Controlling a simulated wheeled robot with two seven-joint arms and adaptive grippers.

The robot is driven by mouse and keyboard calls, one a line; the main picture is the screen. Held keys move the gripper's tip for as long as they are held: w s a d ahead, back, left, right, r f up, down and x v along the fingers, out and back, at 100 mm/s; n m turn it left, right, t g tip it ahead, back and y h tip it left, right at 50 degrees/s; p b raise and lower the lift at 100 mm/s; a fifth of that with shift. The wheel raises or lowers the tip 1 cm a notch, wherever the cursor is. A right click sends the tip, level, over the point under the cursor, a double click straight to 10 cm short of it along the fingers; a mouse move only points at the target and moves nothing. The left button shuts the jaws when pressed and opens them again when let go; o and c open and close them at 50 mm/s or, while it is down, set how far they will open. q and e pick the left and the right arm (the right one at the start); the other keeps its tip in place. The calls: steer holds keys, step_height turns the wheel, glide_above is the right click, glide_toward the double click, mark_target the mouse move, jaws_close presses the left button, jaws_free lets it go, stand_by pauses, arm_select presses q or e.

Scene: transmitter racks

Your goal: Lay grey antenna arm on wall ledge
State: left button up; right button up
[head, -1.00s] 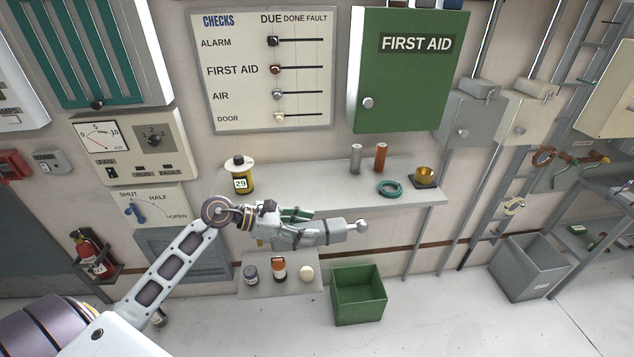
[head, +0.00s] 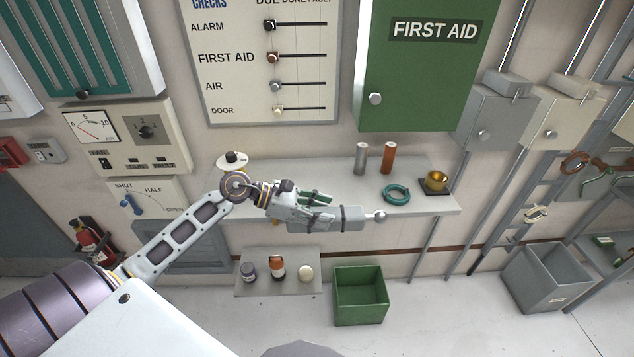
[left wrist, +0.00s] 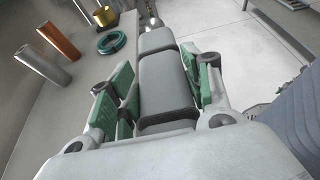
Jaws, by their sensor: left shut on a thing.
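The grey antenna arm (head: 352,217) has dark bands and a pale ball at its right end. It lies roughly level, along the front edge of the wall ledge (head: 325,178) in the head view. My left gripper (head: 312,208) is shut on it, its green-padded fingers on either side. The left wrist view shows the antenna arm (left wrist: 162,85) running away between the fingers, with the ledge (left wrist: 50,105) to its left and floor to its right. I cannot tell whether it touches the ledge. My right gripper is not in view.
On the ledge stand a grey cylinder (head: 361,158), an orange cylinder (head: 388,157), a teal ring (head: 396,194) and a brass cup (head: 436,180). Below are a small shelf (head: 300,290) and a green bin (head: 361,312).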

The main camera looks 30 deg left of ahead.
arm_select(q)
steer(key=shift+w+a+r, duration=0.2)
steer(key=shift+w+a, duration=0.55)
steer(key=shift+a, duration=0.25)
steer(key=w+a+r, duration=0.4)
steer(key=a+r, duration=0.2)
steer(key=a, duration=0.2)
steer(key=shift+w+r, duration=0.25)
steer(key=shift+f, duration=0.1)
step_height(320, 180, down, 6)
stand_by(0.4)
steer(key=shift+f, duration=0.1)
steer(key=shift+f+p, duration=0.45)
steer(key=shift+f, duration=1.35)
steer(key=shift+f, duration=0.1)
